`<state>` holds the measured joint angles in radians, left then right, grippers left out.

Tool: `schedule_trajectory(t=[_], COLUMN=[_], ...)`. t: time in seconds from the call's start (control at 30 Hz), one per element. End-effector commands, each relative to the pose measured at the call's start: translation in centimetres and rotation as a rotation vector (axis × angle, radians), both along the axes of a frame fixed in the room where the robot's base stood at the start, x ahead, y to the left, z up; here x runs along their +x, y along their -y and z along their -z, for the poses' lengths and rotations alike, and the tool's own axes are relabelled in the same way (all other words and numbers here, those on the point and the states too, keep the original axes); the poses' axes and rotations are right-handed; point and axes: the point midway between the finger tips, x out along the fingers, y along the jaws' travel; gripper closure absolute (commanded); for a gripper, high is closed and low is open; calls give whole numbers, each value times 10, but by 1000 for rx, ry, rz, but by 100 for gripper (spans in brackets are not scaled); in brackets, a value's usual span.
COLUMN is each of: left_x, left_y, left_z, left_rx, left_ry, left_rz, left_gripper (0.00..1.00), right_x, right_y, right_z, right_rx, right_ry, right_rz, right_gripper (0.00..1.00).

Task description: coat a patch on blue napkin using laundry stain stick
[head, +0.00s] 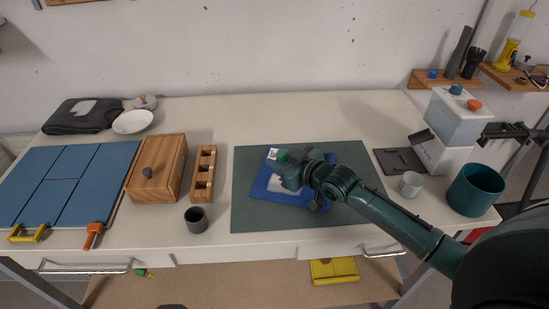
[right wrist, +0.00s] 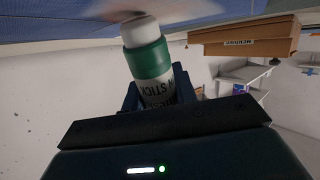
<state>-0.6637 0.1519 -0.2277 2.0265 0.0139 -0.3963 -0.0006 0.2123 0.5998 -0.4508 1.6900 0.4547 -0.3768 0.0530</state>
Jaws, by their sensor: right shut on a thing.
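The blue napkin (head: 262,187) lies on a dark green mat (head: 350,215), with a whitish patch (head: 278,184) showing on it. My right gripper (head: 293,172) is low over the napkin and hides part of it. It is shut on the laundry stain stick (right wrist: 146,62), which has a white tip, a green collar and a white lettered body. In the right wrist view the tip is at a blurred brownish-pale area against the blue cloth (right wrist: 60,28); I cannot tell whether they touch. My left gripper is not in view.
A dark cup (head: 196,220), a wooden block with slots (head: 203,174) and a lidded wooden box (head: 152,172) stand left of the mat. A grey cup (head: 411,184), a white dispenser (head: 452,128) and a teal pot (head: 474,190) stand right. The table behind the mat is clear.

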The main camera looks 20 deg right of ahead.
Motion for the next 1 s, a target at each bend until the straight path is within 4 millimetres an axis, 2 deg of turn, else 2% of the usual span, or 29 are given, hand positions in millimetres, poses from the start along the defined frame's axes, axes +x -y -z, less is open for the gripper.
schedule_trajectory(t=[0.3,0.6,1.0], left_x=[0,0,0], left_y=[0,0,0], left_z=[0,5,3], left_rx=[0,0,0], left_ry=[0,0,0], left_rz=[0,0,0], left_gripper=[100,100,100], right_x=[-14,-3,13], right_y=[18,26,5], right_z=[0,0,0], right_rx=[0,-1,2], right_ry=[0,1,1], right_rz=[0,0,-1], right_gripper=[95,95,95])
